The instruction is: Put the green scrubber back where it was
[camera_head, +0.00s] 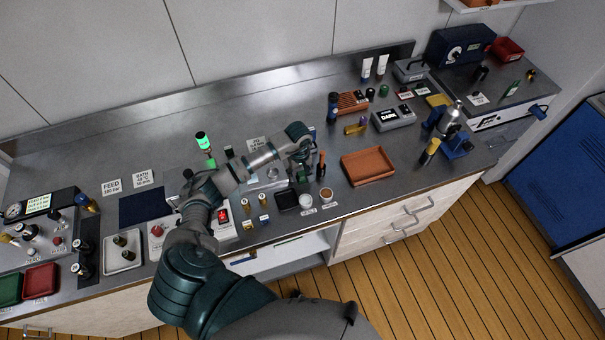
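A bright green cylinder with a dark top (203,142) stands at the back of the bench, left of my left forearm; it looks like the green scrubber, but its label is too small to read. A second small green patch (211,163) shows just below it. My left gripper (302,172) points down over the middle of the bench, well to the right of the green cylinder. Its fingers are small and dark, and I cannot tell whether they are open or hold anything. My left arm hides part of the panel below it. My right gripper is not in view.
Near the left gripper stand an orange-topped tube (321,165), a black tray (287,200) and small cups. A brown tray (368,167) lies to the right. A dark blue mat (145,207) and white tray (123,254) lie left. The bench's back strip is mostly clear.

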